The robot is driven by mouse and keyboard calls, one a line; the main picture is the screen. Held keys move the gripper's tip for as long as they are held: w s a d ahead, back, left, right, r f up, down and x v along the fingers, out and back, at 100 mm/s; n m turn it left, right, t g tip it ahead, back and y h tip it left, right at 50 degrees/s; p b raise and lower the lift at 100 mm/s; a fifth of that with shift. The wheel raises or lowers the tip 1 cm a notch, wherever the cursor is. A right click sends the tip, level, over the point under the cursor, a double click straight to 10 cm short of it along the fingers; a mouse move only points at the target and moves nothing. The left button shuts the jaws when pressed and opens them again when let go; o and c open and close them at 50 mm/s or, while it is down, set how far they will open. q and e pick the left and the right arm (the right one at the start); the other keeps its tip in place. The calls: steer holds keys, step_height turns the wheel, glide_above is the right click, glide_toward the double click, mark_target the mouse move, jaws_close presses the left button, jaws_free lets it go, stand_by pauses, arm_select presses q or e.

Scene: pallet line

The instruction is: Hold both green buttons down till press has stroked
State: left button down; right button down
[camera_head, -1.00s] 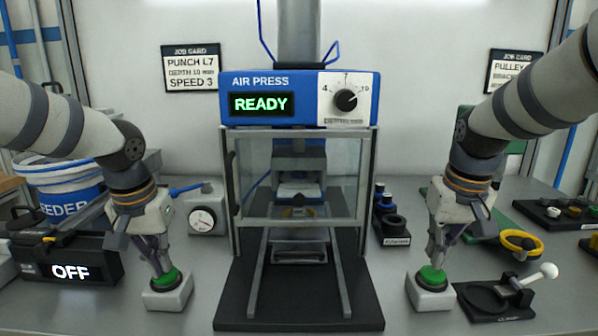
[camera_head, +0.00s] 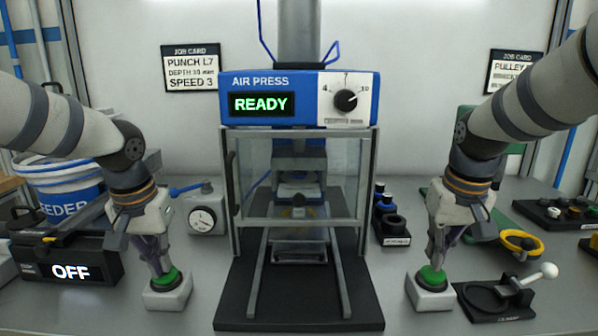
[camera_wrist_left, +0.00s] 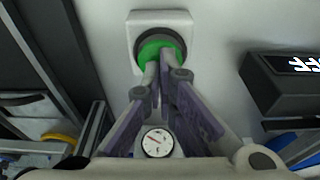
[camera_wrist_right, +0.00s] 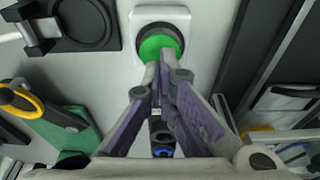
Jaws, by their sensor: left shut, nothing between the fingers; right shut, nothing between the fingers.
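The left green button (camera_head: 168,277) sits on a pale box on the bench, left of the press. My left gripper (camera_head: 163,272) is shut and empty, with its fingertips over that button; the button also shows in the left wrist view (camera_wrist_left: 158,50). The right green button (camera_head: 432,275) sits on a matching box right of the press. My right gripper (camera_head: 434,268) is shut and empty, its tips over that button, also seen in the right wrist view (camera_wrist_right: 160,47). I cannot tell how far either button is pressed. The air press (camera_head: 299,97) display reads READY.
A clear guard (camera_head: 345,180) stands in front of the press tooling. A dark box reading OFF (camera_head: 70,270) is at left, near a gauge (camera_head: 206,220). A black fixture with a white-knobbed lever (camera_head: 505,298) lies close to the right button.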

steer(key=shift+f, duration=0.85)
arm_select(q)
steer(key=shift+f, duration=0.1)
stand_by(0.5)
steer(key=shift+f, duration=0.4)
arm_select(e)
steer(key=shift+f, duration=0.4)
arm_select(q)
steer(key=shift+s, duration=0.1)
arm_select(e)
steer(key=shift+f, duration=0.1)
stand_by(2.0)
